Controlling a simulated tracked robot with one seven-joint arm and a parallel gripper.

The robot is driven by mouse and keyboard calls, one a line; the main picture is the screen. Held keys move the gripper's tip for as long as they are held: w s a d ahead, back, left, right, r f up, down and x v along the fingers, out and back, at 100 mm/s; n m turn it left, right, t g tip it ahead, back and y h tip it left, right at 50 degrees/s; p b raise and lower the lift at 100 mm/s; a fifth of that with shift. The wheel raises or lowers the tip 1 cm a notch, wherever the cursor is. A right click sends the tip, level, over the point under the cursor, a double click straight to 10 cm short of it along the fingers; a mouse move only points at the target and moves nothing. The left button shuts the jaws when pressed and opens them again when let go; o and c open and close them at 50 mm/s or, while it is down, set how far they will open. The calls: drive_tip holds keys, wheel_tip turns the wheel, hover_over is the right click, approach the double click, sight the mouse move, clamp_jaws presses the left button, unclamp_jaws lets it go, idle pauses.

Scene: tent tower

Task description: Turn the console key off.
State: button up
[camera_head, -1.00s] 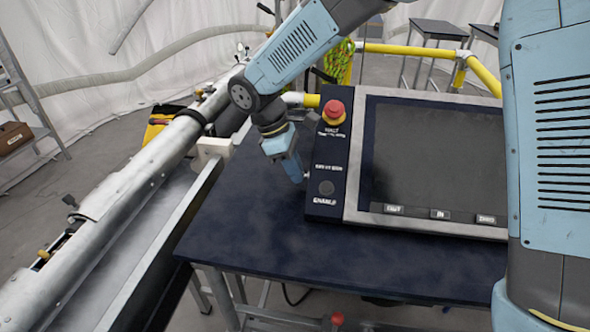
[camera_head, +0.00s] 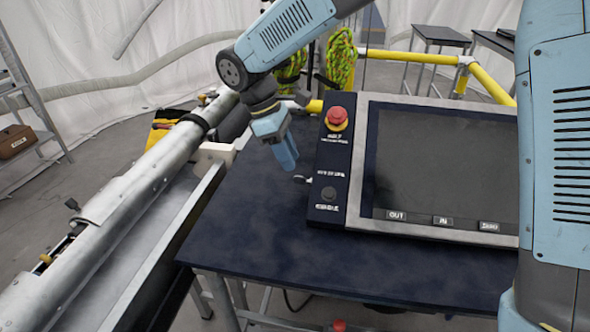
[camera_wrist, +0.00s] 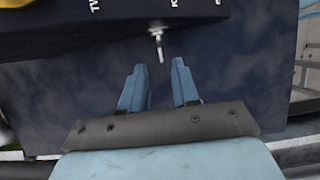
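The console (camera_head: 332,205) stands on the dark table, with a screen and a red stop button. A small silver key (camera_head: 300,179) sticks out from its left side. In the wrist view the key (camera_wrist: 157,38) points from the console's edge toward my gripper, its bow looking narrow. My gripper (camera_head: 288,166) is to the left of the console, above the table and just beyond the key. In the wrist view my gripper (camera_wrist: 158,72) is open and empty, its two blue fingers apart. The key lies in line with the gap, just ahead of the tips, not between them.
The red stop button (camera_head: 337,117) is on the console's upper left panel. A dark knob (camera_head: 328,194) is on the lower panel. A long metal rail (camera_head: 150,170) runs left of the table (camera_head: 290,255). The table's front left is clear.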

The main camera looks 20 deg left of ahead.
drive_tip(key=v, duration=0.7)
drive_tip(key=shift+r, duration=0.35)
drive_tip(key=shift+a, duration=0.15)
